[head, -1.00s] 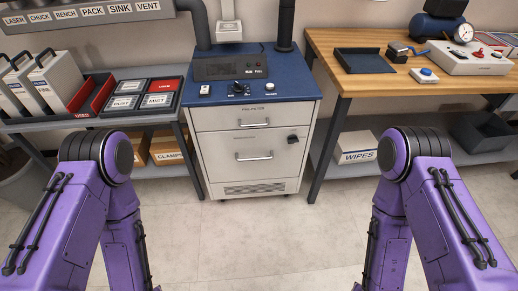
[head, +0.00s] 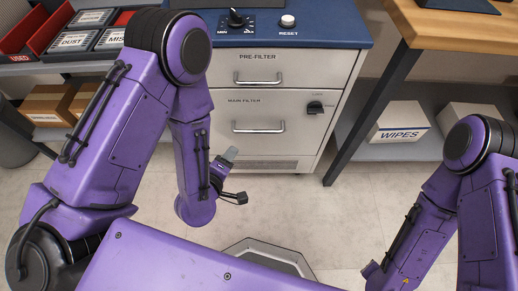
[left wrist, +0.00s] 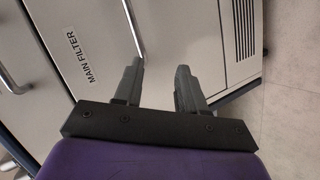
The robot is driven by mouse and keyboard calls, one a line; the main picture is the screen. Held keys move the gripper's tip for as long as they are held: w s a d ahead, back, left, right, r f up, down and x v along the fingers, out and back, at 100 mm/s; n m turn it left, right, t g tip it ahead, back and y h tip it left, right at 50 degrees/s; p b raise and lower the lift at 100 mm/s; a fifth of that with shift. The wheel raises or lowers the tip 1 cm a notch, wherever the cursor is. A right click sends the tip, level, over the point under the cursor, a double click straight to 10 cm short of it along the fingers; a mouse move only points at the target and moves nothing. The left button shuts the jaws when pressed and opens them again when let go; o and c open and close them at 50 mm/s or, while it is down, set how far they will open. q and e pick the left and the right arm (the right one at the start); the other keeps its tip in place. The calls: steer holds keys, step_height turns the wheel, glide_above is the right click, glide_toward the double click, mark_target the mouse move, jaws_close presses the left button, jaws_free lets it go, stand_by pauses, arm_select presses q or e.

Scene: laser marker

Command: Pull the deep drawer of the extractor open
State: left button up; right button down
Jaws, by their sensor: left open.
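The extractor (head: 290,75) is a pale cabinet with a blue top and two drawers. The deep lower drawer (head: 270,105), labelled MAIN FILTER, is shut, with a silver bar handle (head: 258,127). A black knob (head: 315,107) sits at its upper right. My left gripper (head: 234,178) is open and empty, low in front of the drawer and below its handle in the head view. In the left wrist view, the open fingers (left wrist: 159,84) point at the drawer front, and the handle (left wrist: 134,28) shows just beyond the left fingertip. My right gripper is out of view.
The shallow PRE-FILTER drawer (head: 265,67) above is shut. A wooden bench (head: 460,25) with a dark leg (head: 360,115) stands right of the extractor, with a WIPES box (head: 400,122) on its shelf. A rack with trays stands left. The floor in front is clear.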

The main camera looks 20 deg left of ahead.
mark_target(256, 133)
arm_select(q)
steer(key=w+d+n+t+b, duration=0.1)
steer(key=w+b, duration=0.1)
steer(key=w, duration=0.2)
steer(key=w+d+f+n+t+h+b, duration=0.1)
steer(key=w+d+b, duration=0.1)
steer(key=w+b, duration=0.1)
steer(key=w+d+n+t+b, duration=0.1)
steer(key=w+b, duration=0.2)
steer(key=w, duration=0.2)
steer(key=shift+w+d+f+n+h, duration=0.3)
steer(key=shift+w+f+h, duration=0.1)
jaws_close()
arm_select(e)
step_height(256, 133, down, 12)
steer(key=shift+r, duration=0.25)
